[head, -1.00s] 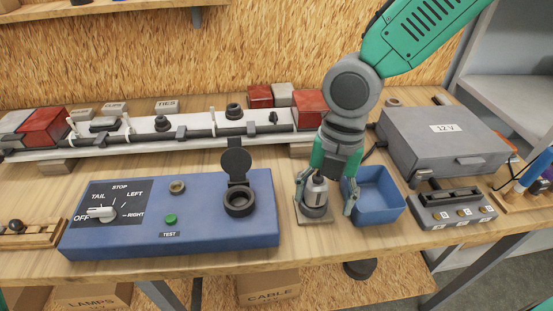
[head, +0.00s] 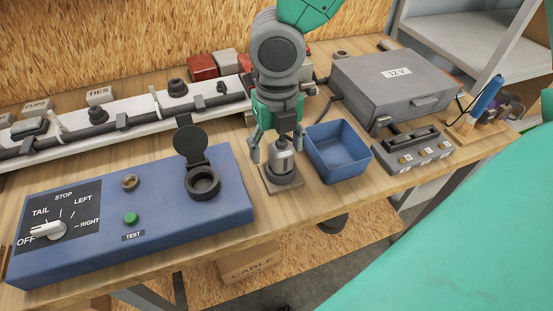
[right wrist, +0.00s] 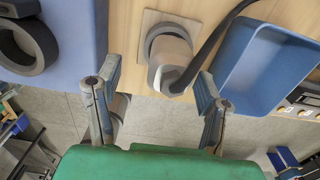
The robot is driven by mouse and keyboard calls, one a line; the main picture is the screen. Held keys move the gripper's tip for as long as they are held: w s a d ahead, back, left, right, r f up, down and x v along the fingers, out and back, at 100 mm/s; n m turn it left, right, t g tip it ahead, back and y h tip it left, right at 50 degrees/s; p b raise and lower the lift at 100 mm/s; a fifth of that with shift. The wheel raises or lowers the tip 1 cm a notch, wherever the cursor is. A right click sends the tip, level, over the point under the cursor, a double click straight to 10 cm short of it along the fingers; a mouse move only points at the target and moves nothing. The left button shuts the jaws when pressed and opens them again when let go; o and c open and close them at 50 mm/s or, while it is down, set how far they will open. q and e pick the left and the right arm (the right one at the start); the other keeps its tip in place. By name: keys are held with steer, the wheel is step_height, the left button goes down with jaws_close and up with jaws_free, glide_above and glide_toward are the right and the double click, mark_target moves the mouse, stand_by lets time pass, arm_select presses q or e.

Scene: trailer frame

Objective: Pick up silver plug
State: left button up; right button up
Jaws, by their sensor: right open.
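The silver plug (head: 282,158) stands upright on a small square base (head: 292,184) on the wooden bench, between the blue panel and the blue bin. My right gripper (head: 277,150) points down over it, open, with one finger on each side in the head view. In the right wrist view the plug (right wrist: 168,56) shows with a dark cable leading from it, just beyond the open fingers (right wrist: 158,82). I cannot tell from these views whether a finger touches it. My left gripper is not in view.
The blue test panel (head: 110,250), with an open-lidded round socket (head: 203,183), is left of the plug. The blue bin (head: 340,168) is close on the right. A grey 12 V box (head: 375,95) and switch block (head: 410,158) stand farther right. A white rail (head: 55,150) runs behind.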

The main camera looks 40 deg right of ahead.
mark_target(280, 158)
steer(key=f, duration=0.2)
steer(key=d+f, duration=0.1)
steer(key=f, duration=0.1)
steer(key=shift+w+d+b, duration=0.1)
steer(key=shift+b, duration=0.3)
steer(key=shift+d+f, duration=0.2)
steer(key=shift+d, duration=0.1)
steer(key=shift+a+r, duration=0.1)
steer(key=shift+a, duration=0.25)
steer(key=c, duration=0.8)
steer(key=shift+a, duration=0.25)
steer(key=shift+c, duration=0.2)
steer(key=shift+d+r, duration=0.1)
steer(key=shift+d, duration=0.05)
